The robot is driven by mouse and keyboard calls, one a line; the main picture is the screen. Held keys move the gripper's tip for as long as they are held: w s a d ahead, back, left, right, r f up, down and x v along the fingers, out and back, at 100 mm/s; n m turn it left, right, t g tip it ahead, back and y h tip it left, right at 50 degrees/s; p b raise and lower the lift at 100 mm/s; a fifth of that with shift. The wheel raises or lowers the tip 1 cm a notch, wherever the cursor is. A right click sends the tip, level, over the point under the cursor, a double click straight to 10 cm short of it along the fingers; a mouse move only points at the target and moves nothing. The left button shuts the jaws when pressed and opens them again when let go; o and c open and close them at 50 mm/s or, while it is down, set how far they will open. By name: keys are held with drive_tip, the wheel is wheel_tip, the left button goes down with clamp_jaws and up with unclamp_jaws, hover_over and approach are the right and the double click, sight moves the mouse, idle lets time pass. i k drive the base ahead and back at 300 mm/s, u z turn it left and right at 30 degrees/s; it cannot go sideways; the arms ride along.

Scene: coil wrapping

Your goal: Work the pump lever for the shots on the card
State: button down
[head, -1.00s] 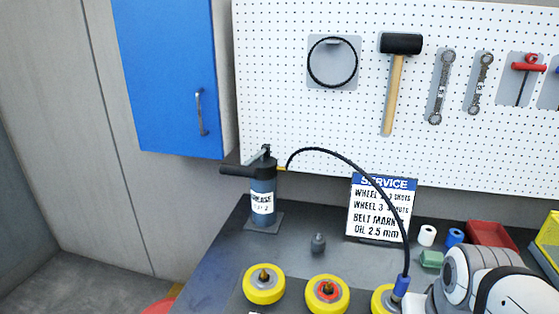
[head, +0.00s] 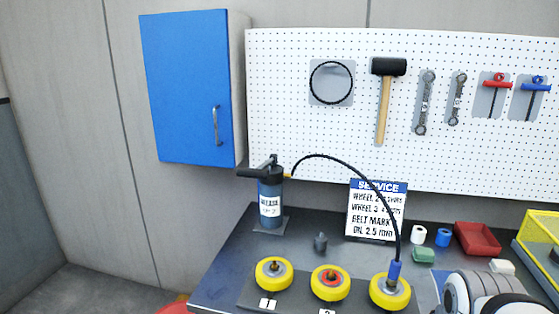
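The grease pump (head: 270,205) is a dark cylinder with a white label, standing upright at the back left of the bench. Its black lever (head: 257,173) sticks out to the left from the top. A black hose (head: 345,160) arcs from the pump to a blue coupler (head: 394,272), which sits on the hub of the right-hand yellow wheel (head: 390,291). The service card (head: 377,210) stands behind; the hose crosses it and its shot numbers are too small to read surely. My gripper is not in view; only part of my white arm shows at the lower right.
Two more yellow wheels, the left one (head: 274,274) and the red-centred middle one (head: 330,283), stand on the bench. A small dark fitting (head: 320,243), green block (head: 423,255), rolls and red tray (head: 478,239) lie nearby. A blue cabinet (head: 188,90) hangs above left.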

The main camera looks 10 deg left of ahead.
sight(257, 173)
drive_tip(key=z, duration=2.15)
drive_tip(key=k, duration=1.6)
drive_tip(key=u, duration=2.05)
drive_tip(key=i, duration=1)
drive_tip(key=u, duration=0.05)
